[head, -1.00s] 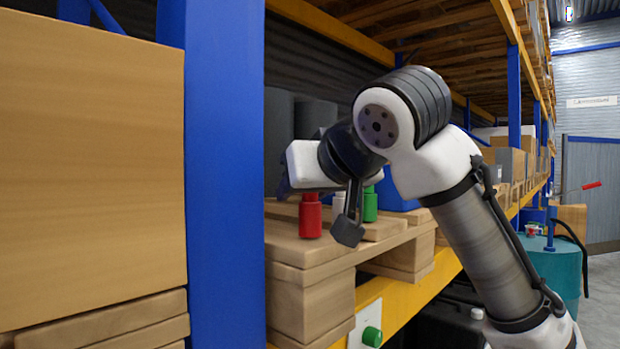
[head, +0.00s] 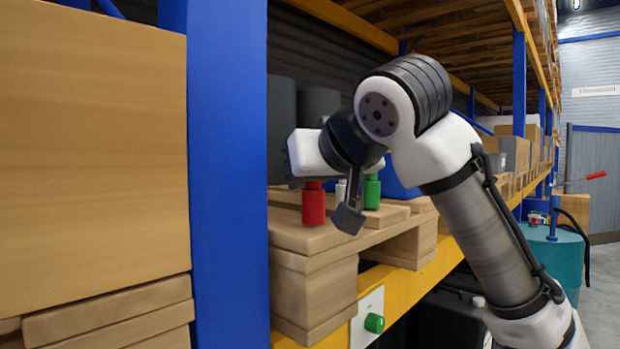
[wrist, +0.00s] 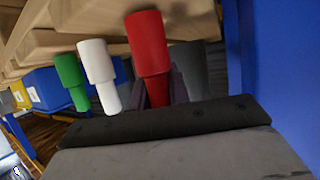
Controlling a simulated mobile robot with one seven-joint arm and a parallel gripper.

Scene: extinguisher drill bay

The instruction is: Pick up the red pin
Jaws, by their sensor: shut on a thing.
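The red pin (head: 313,207) is upright at the front of the wooden pallet (head: 310,240) on the rack. Its wide lower part shows in the head view; I cannot tell if its base touches the boards. In the wrist view the red pin (wrist: 149,45) has its narrow end between the dark fingers of my gripper (wrist: 163,88), which is shut on it. In the head view the fingers are mostly hidden behind my wrist. A white pin (wrist: 98,70) and a green pin (wrist: 70,78) stand beside it; the green pin (head: 372,193) also shows in the head view.
A blue rack post (head: 228,180) and a large cardboard box (head: 95,150) stand close on the left. A blue bin (head: 400,182) is behind the green pin. A green knob (head: 375,323) sticks out from the yellow beam below the pallet.

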